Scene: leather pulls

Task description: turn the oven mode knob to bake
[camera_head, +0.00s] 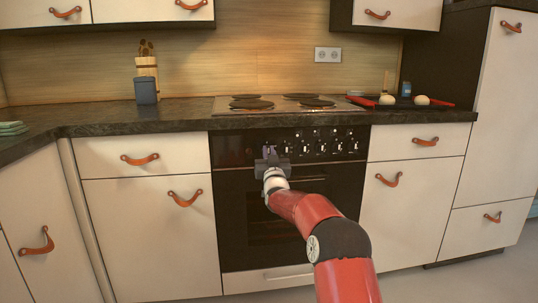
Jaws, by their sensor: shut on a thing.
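The black oven (237,203) stands under the cooktop in the middle of the counter. A row of several knobs (337,146) runs along the right part of its control panel. My red arm reaches up from the bottom of the view to the panel. My gripper (270,154) is at the left end of the knob row, against the panel front. It is shut on a knob there, which the gripper hides. I cannot read the knob's marks or its turned position.
The oven handle (310,178) runs just below the panel, close to my gripper. The cooktop (287,104) has several dark plates. A red-handled tray (405,103) with two pale round items lies to its right. Cabinets with leather pulls flank the oven.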

